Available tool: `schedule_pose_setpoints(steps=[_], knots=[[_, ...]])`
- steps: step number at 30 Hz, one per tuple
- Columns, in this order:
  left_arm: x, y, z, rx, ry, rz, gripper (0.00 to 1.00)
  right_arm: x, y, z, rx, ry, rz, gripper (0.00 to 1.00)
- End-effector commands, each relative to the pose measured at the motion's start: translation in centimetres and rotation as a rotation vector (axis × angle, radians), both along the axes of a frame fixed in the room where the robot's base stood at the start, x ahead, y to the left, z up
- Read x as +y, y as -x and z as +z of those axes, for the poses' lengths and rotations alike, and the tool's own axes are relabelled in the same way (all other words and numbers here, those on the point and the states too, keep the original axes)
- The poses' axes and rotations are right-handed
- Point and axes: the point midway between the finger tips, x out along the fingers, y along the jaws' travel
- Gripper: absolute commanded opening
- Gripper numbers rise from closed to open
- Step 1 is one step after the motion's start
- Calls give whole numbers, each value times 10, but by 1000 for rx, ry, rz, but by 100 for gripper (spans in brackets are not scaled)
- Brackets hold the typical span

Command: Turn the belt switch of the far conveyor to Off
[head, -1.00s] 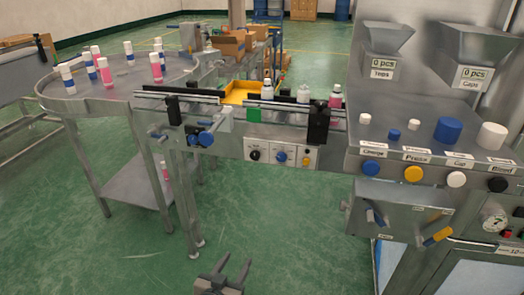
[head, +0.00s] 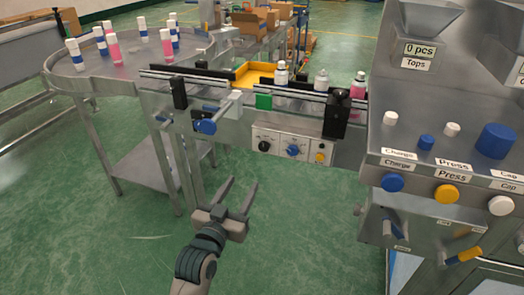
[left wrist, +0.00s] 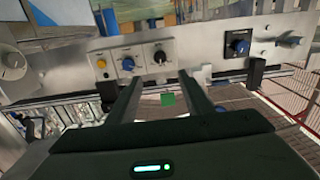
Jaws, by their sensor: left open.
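A control panel (head: 292,147) on the front of the conveyor (head: 215,85) carries a black knob (head: 264,146), a blue knob (head: 293,151) and a yellow button (head: 320,157). Its small markings are unreadable, so I cannot tell which knob is the belt switch or its setting. My left gripper (head: 242,183) is open and empty, below and in front of the panel, apart from it. In the left wrist view the fingers (left wrist: 161,76) point towards the panel, with the black knob (left wrist: 160,57) just beyond and between the tips. My right gripper is not in view.
A blue hand knob (head: 206,127) and black brackets stick out left of the panel. A round table (head: 130,70) with several bottles stands at the left. The filling machine (head: 440,160) with its buttons stands at the right. Floor around my left arm is clear.

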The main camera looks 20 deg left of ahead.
Motion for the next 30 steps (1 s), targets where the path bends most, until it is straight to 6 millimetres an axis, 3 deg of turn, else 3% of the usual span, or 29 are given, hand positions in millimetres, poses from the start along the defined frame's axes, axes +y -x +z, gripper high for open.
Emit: schedule_pose_setpoints(steps=[5, 11, 30], knots=[[0, -7, 0, -1, 0, 0, 46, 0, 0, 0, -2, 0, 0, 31], [-1, -29, 1, -1, 1, 0, 46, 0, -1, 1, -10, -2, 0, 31], [-5, -141, 1, 0, 1, 0, 46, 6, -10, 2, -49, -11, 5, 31]])
